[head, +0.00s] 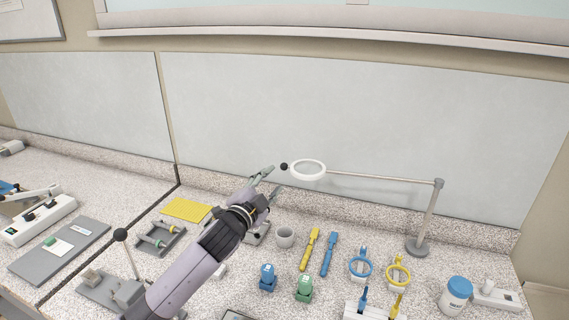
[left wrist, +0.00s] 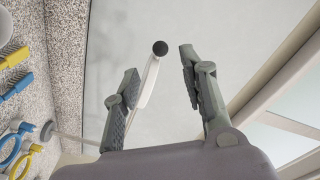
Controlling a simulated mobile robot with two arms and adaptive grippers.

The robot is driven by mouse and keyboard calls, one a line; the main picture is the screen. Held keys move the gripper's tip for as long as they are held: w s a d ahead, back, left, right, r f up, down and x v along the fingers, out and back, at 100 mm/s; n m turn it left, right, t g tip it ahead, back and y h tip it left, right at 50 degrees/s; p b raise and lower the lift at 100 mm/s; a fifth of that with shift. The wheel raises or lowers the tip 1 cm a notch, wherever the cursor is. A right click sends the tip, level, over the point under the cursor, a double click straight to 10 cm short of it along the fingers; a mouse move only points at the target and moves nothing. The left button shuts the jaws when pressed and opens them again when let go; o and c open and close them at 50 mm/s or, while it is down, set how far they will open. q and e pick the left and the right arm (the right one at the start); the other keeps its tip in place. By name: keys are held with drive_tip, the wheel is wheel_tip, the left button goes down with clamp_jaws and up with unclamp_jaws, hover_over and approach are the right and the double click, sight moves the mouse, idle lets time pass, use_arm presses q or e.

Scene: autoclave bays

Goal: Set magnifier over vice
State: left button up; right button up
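The magnifier (head: 308,161) is a white ring on a thin jointed arm, standing on a round grey base (head: 417,247) at the right back. A black ball knob (head: 284,166) sticks out from the ring's left side. My left gripper (head: 271,180) is open and empty just left of the knob. In the left wrist view the gripper (left wrist: 158,62) has the knob (left wrist: 160,47) in line with the gap between its fingers; I cannot tell if it is between them. A grey metal device (head: 258,235), partly hidden by my arm, may be the vice. My right gripper is out of view.
A lever with a black knob (head: 120,234) rises left of my arm. A wall panel stands behind.

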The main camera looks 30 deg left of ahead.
sight(283, 169)
use_arm(q)
drive_tip(key=w, duration=0.3)
drive_tip(key=w+a+p, duration=0.1)
drive_tip(key=w, duration=0.2)
drive_tip(key=w+p, duration=0.1)
drive_tip(key=w, duration=0.2)
drive_tip(key=shift+w+a, duration=0.2)
drive_tip(key=shift+c, duration=0.6)
clamp_jaws()
